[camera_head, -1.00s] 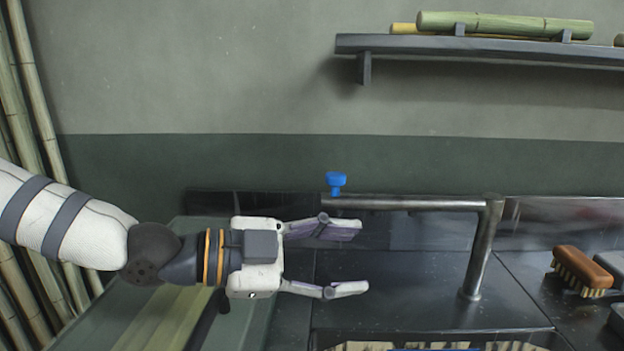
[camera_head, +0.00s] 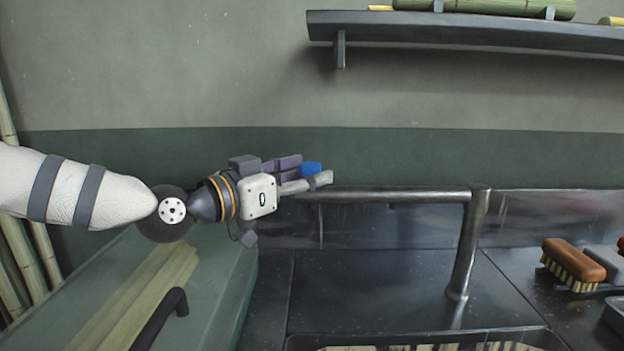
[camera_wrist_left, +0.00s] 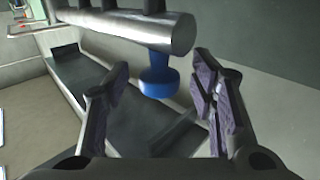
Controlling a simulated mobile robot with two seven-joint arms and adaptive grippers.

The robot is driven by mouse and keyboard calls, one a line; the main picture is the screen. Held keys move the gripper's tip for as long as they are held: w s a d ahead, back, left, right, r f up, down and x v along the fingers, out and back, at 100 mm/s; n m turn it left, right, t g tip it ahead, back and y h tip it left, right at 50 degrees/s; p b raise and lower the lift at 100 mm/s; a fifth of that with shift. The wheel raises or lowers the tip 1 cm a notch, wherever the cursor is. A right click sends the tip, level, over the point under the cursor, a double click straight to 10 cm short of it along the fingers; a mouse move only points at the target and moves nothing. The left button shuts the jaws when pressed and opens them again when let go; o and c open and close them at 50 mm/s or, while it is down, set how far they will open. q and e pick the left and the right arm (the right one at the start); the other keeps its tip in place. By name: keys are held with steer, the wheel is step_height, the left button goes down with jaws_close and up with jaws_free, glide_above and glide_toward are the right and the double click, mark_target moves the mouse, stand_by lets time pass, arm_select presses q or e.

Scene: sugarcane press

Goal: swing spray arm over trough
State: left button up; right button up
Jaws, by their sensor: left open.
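The spray arm (camera_head: 400,195) is a grey metal tube running level to the left from an upright post (camera_head: 467,245) at the back of the counter. A blue knob (camera_head: 311,169) sits at its free left end. My left gripper (camera_head: 318,174) is at that end, its fingers partly covering the knob. In the left wrist view the gripper (camera_wrist_left: 160,95) is open, with the blue knob (camera_wrist_left: 158,78) between and a little beyond its fingertips, and the tube end (camera_wrist_left: 180,34) beside it. The trough (camera_head: 450,338) shows only its rim at the bottom edge. My right gripper is out of view.
A green box-like surface with cane on it (camera_head: 230,300) and a dark handle (camera_head: 160,318) stands at the left. A brown brush (camera_head: 574,262) lies at the right. A shelf with cane (camera_head: 470,30) hangs above. Dark counter (camera_head: 370,285) is clear in the middle.

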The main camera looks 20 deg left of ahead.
arm_select(q)
steer(key=shift+x, duration=0.75)
steer(key=shift+r, duration=0.15)
steer(key=shift+c, duration=0.6)
jaws_close()
